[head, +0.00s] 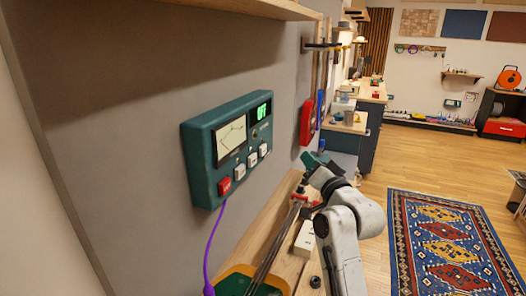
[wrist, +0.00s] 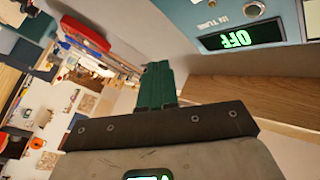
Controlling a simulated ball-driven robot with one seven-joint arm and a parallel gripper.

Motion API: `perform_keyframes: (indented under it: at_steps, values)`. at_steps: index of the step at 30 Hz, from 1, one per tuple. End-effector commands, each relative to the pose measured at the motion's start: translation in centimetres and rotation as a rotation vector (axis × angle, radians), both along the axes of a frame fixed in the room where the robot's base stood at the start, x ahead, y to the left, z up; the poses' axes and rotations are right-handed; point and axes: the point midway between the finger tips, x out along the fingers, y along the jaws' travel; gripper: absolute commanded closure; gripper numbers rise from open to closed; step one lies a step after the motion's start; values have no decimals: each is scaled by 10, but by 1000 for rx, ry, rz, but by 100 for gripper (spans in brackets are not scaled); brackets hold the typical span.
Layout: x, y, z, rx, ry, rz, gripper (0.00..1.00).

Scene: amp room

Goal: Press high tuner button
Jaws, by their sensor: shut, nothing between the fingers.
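A teal tuner box (head: 205,165) is fixed to the grey wall in the head view. It has a needle dial (head: 231,137), a green display (head: 262,112) reading OFF, a red button (head: 225,186) and three white buttons (head: 252,159) in a row. The button labels are too small to read, so I cannot tell which is high. The box also shows in the wrist view (wrist: 285,32), upside down at the top right, with its display and a knob. My gripper (head: 311,159), with green fingers shut and empty (wrist: 158,68), is right of the box, apart from it.
A wooden bench (head: 287,262) runs below the box, with a clamp (head: 273,250) and a white block (head: 305,239) on it. A purple cable (head: 213,245) hangs from the box. A shelf (head: 250,8) is above. A red thing (head: 306,122) hangs on the wall beyond.

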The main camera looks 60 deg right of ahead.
Motion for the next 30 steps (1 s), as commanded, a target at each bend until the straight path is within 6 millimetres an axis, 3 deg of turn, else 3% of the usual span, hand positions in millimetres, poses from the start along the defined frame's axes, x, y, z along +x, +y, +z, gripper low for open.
perform_keyframes:
  at_steps: [5, 21, 30]
  values:
    - [10, 1, -2, 2, 1, 3, 100]
    - [76, 6, -1, 1, 2, 3, 100]
    - [88, 7, 0, 0, 1, 2, 100]
